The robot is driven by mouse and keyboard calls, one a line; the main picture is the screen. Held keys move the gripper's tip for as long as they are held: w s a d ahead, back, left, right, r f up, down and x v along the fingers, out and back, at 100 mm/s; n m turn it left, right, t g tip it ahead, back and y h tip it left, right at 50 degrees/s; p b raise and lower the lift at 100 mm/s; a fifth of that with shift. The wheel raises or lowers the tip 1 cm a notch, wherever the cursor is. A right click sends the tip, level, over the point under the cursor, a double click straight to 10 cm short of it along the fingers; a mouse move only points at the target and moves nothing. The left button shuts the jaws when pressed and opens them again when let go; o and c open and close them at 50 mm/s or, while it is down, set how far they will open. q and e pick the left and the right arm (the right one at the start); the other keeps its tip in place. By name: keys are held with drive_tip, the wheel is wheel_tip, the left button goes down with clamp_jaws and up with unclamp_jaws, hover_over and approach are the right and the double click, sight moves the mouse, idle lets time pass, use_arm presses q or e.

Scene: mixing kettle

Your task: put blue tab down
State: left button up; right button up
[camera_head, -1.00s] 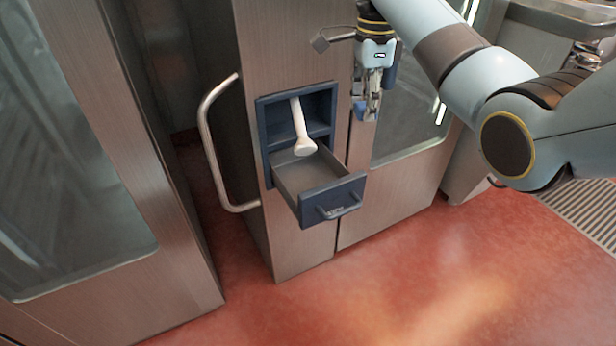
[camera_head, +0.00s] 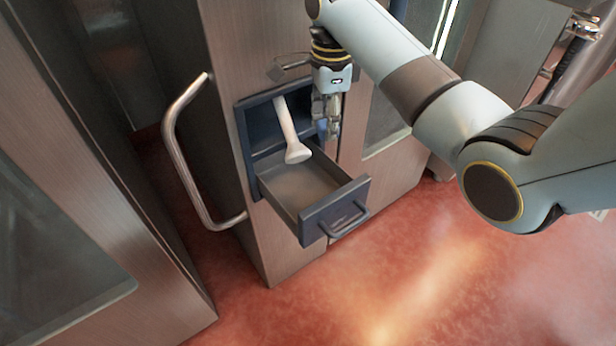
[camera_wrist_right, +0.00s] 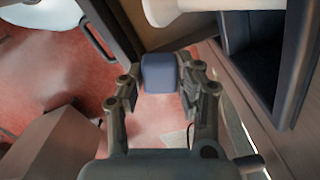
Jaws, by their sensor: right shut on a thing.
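My right gripper (camera_head: 328,132) points down beside the right edge of the blue-framed recess, just behind and right of the open drawer (camera_head: 335,208). In the right wrist view my right gripper (camera_wrist_right: 160,92) is shut on the blue tab (camera_wrist_right: 159,72), a small rounded blue block held between its fingertips. In the head view the tab is hard to tell from the fingers. The drawer has a dark blue front with a bar handle, and its grey inside looks empty. My left gripper is not in view.
A white spout (camera_head: 288,132) hangs from the recess (camera_head: 262,125) over the drawer. A steel bar handle (camera_head: 185,150) sticks out at the left of the steel cabinet (camera_head: 275,245). Red floor (camera_head: 400,290) lies clear in front.

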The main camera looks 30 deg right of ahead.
wheel_tip(320, 180, down, 12)
drive_tip(key=b, duration=0.3)
drive_tip(key=shift+s+f, duration=0.1)
drive_tip(key=shift+s, duration=0.05)
wheel_tip(320, 180, down, 4)
drive_tip(key=shift+r+b, duration=0.25)
drive_tip(key=shift+b, duration=0.45)
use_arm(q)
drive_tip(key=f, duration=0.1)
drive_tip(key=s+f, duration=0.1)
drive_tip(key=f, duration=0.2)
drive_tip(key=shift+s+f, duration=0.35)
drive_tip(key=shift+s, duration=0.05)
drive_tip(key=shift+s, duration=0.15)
use_arm(e)
drive_tip(key=shift+f, duration=0.6)
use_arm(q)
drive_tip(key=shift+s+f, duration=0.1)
use_arm(e)
drive_tip(key=o, duration=1.1)
drive_tip(key=shift+r, duration=0.1)
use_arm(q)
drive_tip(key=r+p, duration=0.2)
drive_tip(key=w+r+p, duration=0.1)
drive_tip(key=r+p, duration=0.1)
use_arm(e)
wheel_tip(320, 180, up, 13)
drive_tip(key=shift+r, duration=0.1)
